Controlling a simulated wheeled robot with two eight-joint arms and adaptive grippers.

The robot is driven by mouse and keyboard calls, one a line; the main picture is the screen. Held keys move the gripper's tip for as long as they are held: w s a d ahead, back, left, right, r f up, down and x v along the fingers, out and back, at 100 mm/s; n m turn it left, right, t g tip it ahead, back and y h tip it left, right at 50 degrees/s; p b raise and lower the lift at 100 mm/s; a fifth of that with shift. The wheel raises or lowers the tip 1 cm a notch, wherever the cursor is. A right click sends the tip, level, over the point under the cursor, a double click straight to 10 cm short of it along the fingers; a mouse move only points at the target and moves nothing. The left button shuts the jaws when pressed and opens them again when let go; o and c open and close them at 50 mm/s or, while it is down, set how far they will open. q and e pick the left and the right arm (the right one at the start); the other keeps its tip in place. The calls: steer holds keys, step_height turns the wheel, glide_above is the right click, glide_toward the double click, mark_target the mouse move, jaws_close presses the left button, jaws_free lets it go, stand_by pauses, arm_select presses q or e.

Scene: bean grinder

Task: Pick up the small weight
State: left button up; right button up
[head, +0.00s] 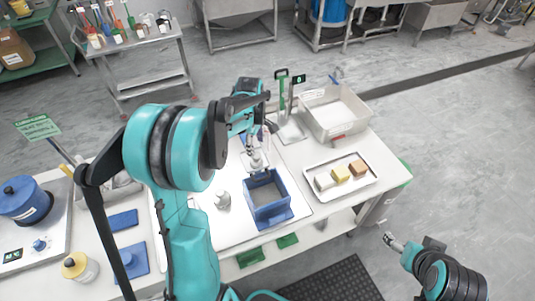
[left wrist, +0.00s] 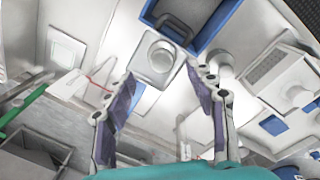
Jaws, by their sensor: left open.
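A round metallic weight (left wrist: 161,57) sits just beyond and between my left fingertips in the left wrist view. It also shows in the head view (head: 257,161), partly hidden by the gripper. A second metallic weight (head: 222,199) stands to its left and nearer in the head view, and at the right in the left wrist view (left wrist: 221,66). Which one is smaller is hard to tell. My left gripper (left wrist: 163,76) is open and empty, fingers spread. My right gripper (head: 392,240) is off the table at the lower right; its jaws are too small to read.
A blue square frame (head: 266,213) stands close to both weights. A tray (head: 317,190) with several small blocks is at the right, a pale bin (head: 335,132) behind it. Blue pads (head: 124,221) and a yellow-lidded jar (head: 80,268) lie left. The white worktop between is partly clear.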

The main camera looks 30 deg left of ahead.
mark_target(256, 154)
arm_select(q)
steer(key=f, duration=0.3)
steer(key=f+b, duration=0.1)
steer(key=f, duration=0.3)
steer(key=shift+w+a, duration=0.15)
steer(key=shift+w, duration=0.05)
jaws_close()
